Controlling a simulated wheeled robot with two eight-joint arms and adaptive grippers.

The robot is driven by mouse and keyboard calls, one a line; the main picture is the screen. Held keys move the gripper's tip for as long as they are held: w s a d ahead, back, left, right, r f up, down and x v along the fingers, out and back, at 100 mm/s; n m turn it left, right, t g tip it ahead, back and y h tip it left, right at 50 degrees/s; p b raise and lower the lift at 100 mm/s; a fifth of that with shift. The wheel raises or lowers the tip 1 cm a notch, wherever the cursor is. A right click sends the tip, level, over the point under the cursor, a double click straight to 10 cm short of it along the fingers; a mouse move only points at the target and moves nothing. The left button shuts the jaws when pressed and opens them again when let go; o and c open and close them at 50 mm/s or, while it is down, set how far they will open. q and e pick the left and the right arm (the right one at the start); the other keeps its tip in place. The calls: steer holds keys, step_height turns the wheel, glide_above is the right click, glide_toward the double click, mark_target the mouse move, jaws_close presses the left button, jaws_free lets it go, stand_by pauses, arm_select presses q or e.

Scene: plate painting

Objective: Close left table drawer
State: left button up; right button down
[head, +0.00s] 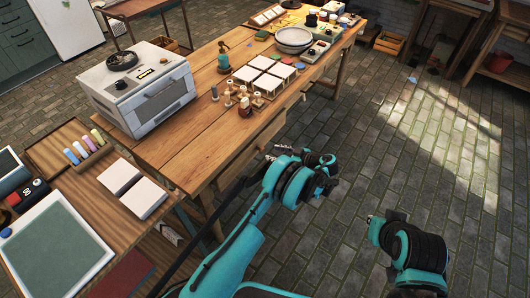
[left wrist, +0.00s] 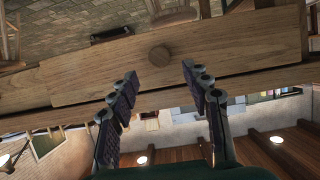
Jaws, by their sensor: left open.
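The wooden work table (head: 190,150) has a drawer front (head: 262,137) in its long side, partly behind my left gripper in the head view. In the left wrist view the drawer front (left wrist: 230,48) is a wide wooden panel with a round wooden knob (left wrist: 160,56). How far it stands out from the table is hard to tell. My left gripper (head: 298,154) is just off this side of the table. In the left wrist view its fingers (left wrist: 158,78) are spread and empty, pointing at the panel below the knob. My right gripper (head: 373,219) hangs over the floor, well away from the table.
The tabletop holds a white oven-like box (head: 140,85), small wooden pegs (head: 240,103), white tiles (head: 265,78) and a bowl (head: 294,39). A lower side table (head: 105,205) with white blocks and a tablet stands at the left. The brick floor (head: 400,150) to the right is clear.

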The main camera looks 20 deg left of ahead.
mark_target(264, 151)
arm_select(q)
steer(key=b+x, duration=0.1)
steer(key=x, duration=0.5)
steer(key=shift+a+f+b, duration=0.1)
steer(key=shift+b, duration=0.3)
jaws_close()
